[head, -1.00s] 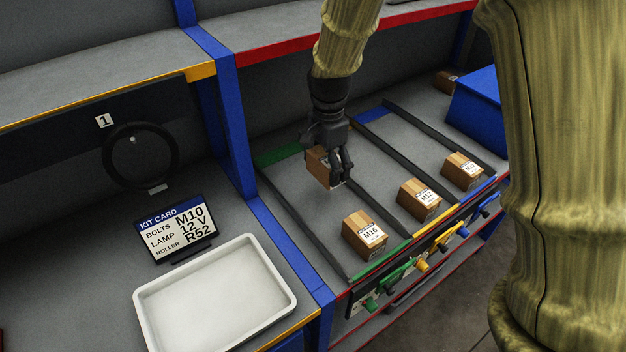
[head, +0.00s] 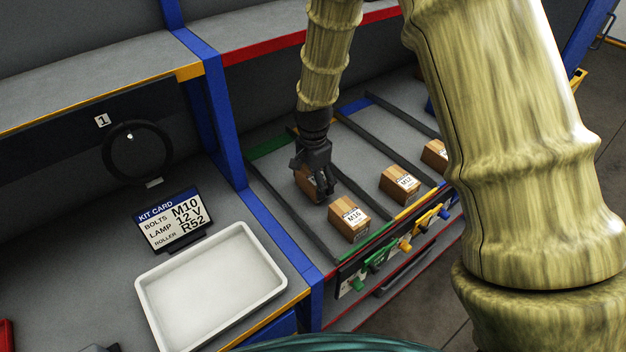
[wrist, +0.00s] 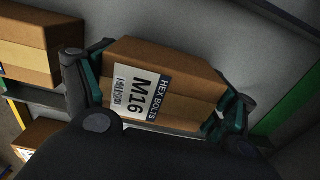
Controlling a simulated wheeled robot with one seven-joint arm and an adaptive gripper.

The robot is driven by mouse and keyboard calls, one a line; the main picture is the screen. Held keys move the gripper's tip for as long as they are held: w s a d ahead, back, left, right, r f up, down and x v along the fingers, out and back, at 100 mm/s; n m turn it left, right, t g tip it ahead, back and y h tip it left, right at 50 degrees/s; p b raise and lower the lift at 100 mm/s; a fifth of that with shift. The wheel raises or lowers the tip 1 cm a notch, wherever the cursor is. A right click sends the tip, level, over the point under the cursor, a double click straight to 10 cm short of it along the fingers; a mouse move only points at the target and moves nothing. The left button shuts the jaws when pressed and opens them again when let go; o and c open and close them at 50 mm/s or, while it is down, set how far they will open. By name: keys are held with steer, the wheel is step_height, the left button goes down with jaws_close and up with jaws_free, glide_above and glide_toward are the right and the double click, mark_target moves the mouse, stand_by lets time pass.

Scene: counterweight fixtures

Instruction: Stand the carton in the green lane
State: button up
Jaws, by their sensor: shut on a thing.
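My gripper (head: 322,192) is shut on a brown carton (head: 306,184). In the wrist view the held carton (wrist: 165,85) has a white label reading M16 HEX BOLTS, with a finger at each side. In the head view it is low over the green lane, behind another M16 carton (head: 350,218) at the lane's front. I cannot tell whether its underside touches the lane floor. The lane has a green strip at the back (head: 270,146) and a green front edge (head: 362,246). The gripper hides part of the held carton.
Dark dividers (head: 290,210) border the lanes. An M12 carton (head: 400,184) stands in the yellow lane, and another carton (head: 435,154) in the blue lane. A white tray (head: 210,285) and a kit card (head: 175,220) are at the left. A shelf with a red edge (head: 265,50) is above.

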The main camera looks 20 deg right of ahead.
steer(key=shift+f, duration=0.35)
steer(key=shift+w+f, duration=0.45)
steer(key=shift+w, duration=0.05)
steer(key=shift+s+r, duration=0.15)
steer(key=shift+s, duration=0.15)
steer(key=o, duration=1.3)
steer(key=shift+w+f, duration=0.15)
steer(key=shift+f, duration=0.1)
steer(key=shift+r, duration=0.1)
